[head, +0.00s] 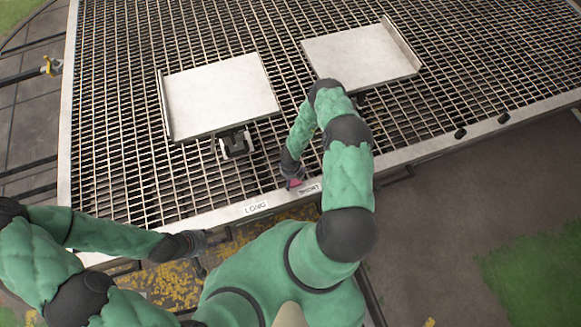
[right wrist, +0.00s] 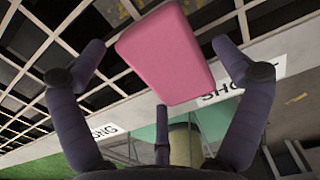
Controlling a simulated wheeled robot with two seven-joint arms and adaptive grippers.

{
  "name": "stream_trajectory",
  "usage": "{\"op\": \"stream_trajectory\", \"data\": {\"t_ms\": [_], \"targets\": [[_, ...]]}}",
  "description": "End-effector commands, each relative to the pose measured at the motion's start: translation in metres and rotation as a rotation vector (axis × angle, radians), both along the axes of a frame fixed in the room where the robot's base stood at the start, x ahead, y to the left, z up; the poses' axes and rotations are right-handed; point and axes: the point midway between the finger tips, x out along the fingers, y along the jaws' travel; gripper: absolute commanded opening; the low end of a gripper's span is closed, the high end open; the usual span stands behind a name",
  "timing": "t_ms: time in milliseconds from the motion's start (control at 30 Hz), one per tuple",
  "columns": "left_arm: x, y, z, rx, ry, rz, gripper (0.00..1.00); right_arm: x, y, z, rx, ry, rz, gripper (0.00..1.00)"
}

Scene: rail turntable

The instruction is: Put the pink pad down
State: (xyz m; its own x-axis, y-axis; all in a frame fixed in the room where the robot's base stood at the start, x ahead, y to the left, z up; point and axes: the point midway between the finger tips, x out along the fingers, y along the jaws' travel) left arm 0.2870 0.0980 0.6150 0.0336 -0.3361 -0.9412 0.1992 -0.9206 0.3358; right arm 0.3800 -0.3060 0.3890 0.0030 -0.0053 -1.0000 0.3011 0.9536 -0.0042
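The pink pad (right wrist: 172,52) is a flat block in the right wrist view, over the grating and its pale edge strip, beside the SHORT label (right wrist: 240,82). In the head view only a small bit of the pad (head: 293,183) shows. My right gripper (right wrist: 160,55) has its fingers spread around the pad, with small gaps at both sides, so it looks open. I cannot tell whether the pad rests on the surface. The right gripper (head: 293,178) is at the near edge in the head view. My left gripper (head: 196,243) is near the front edge, its fingers unclear.
Two pale plates, one on the left (head: 220,97) and one on the right (head: 355,57), stand on the grating (head: 110,160). A LONG label (head: 256,207) and a SHORT label (head: 309,188) mark the near edge. Small dark blocks (head: 460,133) sit along the edge at right.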

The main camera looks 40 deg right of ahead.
Motion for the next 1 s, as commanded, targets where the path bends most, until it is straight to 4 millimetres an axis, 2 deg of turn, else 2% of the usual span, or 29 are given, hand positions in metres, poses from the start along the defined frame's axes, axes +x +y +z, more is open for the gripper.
{"op": "stream_trajectory", "data": {"t_ms": [400, 567, 800, 1000], "targets": [[0.0, 0.0, 0.005, 0.0, 0.0, 0.0, 0.4, 0.0, 0.0, 0.006, 0.0, -0.001, 0.0, 1.0], [0.0, 0.0, 0.016, 0.0, 0.0, 0.0, 0.4, 0.001, -0.001, 0.032, -0.002, -0.002, 0.0, 1.0], [0.0, 0.0, 0.034, 0.0, 0.0, 0.0, 0.4, 0.001, 0.0, 0.082, -0.002, -0.002, 0.0, 1.0], [0.0, 0.0, 0.043, 0.0, 0.0, 0.0, 0.4, 0.0, 0.0, 0.111, 0.0, 0.0, 0.0, 1.0]]}}
